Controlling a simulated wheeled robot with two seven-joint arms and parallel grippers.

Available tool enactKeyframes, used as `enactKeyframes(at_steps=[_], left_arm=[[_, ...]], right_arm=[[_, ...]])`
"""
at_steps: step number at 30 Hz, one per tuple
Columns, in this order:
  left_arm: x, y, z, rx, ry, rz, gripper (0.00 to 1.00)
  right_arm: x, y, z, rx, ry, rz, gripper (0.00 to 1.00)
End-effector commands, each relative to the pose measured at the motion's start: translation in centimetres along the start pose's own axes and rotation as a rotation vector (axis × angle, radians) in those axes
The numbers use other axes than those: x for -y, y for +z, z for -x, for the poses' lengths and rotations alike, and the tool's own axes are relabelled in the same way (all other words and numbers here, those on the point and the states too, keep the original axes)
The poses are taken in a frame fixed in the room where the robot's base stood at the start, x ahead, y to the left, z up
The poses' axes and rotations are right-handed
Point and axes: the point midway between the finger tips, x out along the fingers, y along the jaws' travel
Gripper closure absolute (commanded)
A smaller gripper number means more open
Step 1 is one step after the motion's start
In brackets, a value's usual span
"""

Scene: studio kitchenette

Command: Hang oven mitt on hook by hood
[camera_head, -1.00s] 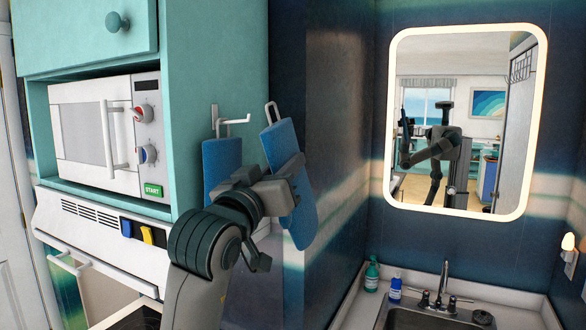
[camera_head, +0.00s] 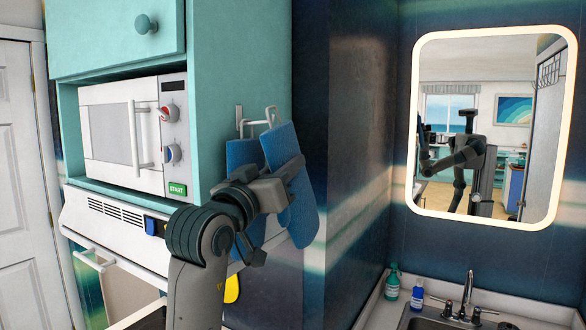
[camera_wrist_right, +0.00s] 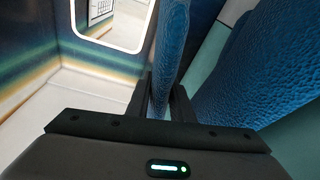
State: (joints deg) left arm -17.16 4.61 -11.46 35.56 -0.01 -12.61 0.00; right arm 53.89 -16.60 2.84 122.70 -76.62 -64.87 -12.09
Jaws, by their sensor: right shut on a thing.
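A blue oven mitt (camera_head: 283,146) hangs nearly upright in my right gripper (camera_head: 293,168), with a light loop (camera_head: 271,114) at its top. The right wrist view shows the mitt (camera_wrist_right: 172,45) between the two fingers (camera_wrist_right: 160,92). A white hook (camera_head: 254,122) sticks out from the teal cabinet side. The loop overlaps the hook's tip in the head view; I cannot tell whether it is around it. A second blue padded piece (camera_head: 243,154) is below the hook by the cabinet side, partly behind my arm, and large at right in the wrist view (camera_wrist_right: 250,75). My left gripper is out of view.
The white range hood (camera_head: 115,225) is below a microwave (camera_head: 120,125) at left. A dark wall corner (camera_head: 325,130) stands just right of the mitt. A lit mirror (camera_head: 490,130), sink faucet (camera_head: 468,290) and soap bottles (camera_head: 392,283) are at right.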

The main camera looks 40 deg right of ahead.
Motion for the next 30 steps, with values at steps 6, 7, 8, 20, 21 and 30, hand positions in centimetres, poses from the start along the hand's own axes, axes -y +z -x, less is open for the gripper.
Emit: enactKeyframes(at_steps=[6,7,8,20,21,30], left_arm=[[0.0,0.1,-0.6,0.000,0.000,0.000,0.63],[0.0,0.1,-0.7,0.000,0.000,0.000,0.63],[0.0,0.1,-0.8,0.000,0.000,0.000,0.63],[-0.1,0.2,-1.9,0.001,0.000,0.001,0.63],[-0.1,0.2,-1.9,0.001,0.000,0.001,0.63],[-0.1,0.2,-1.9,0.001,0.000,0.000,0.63]], right_arm=[[1.1,0.2,0.1,0.000,0.001,0.001,1.00],[1.2,0.3,0.1,0.000,0.000,0.001,1.00],[1.3,0.4,0.1,0.000,0.000,0.001,1.00],[2.3,1.3,0.3,0.000,0.001,0.000,1.00],[2.4,1.3,0.3,0.000,0.001,0.000,1.00],[2.4,1.3,0.3,0.000,0.001,0.000,1.00]])
